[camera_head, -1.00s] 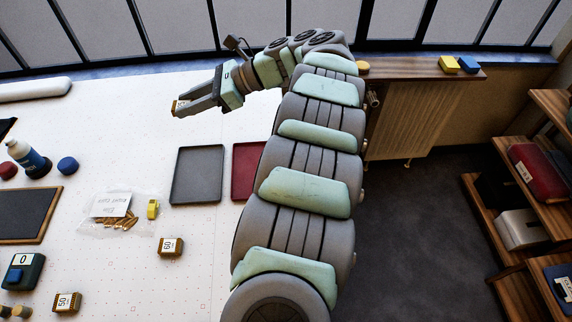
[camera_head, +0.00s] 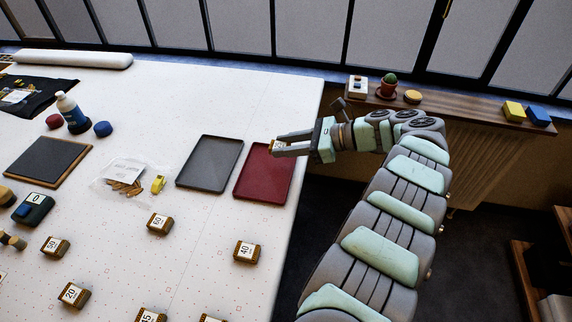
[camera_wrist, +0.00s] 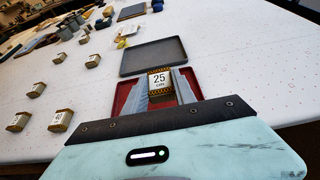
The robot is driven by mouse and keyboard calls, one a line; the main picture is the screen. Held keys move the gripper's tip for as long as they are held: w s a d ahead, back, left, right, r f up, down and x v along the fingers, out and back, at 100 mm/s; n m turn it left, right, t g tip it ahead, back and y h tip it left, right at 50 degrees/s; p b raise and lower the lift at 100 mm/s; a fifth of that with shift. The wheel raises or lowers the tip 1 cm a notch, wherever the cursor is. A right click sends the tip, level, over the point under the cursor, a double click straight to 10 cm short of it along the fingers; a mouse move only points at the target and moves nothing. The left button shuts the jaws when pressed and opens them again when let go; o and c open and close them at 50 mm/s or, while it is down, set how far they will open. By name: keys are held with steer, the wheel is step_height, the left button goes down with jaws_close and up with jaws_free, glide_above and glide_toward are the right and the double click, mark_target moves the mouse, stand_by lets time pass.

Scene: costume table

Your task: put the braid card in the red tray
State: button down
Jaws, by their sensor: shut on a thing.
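My gripper (camera_head: 275,149) is shut on the braid card (camera_wrist: 160,83), a small block wound with brown-gold braid with a white label reading 25. The fingers grip it on both sides. In the head view it shows only in part at the fingertips. The red tray (camera_head: 264,180) lies flat at the table's right edge, and my gripper is over its far end. In the wrist view the red tray (camera_wrist: 122,98) shows on both sides of the fingers, beneath the card. The exact height of the card above the tray is hard to tell.
A grey tray (camera_head: 210,163) lies just left of the red one. Several similar cards, such as the 40 card (camera_head: 246,251) and the 60 card (camera_head: 160,223), lie nearer the front. A clear bag (camera_head: 126,180) and a yellow object (camera_head: 158,184) lie left of the grey tray.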

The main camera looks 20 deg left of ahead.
mark_target(286, 168)
steer(key=shift+f+b, duration=0.6)
steer(key=shift+f, duration=2.35)
steer(key=shift+f, duration=0.2)
steer(key=c, duration=1)
jaws_free()
steer(key=shift+r, duration=0.1)
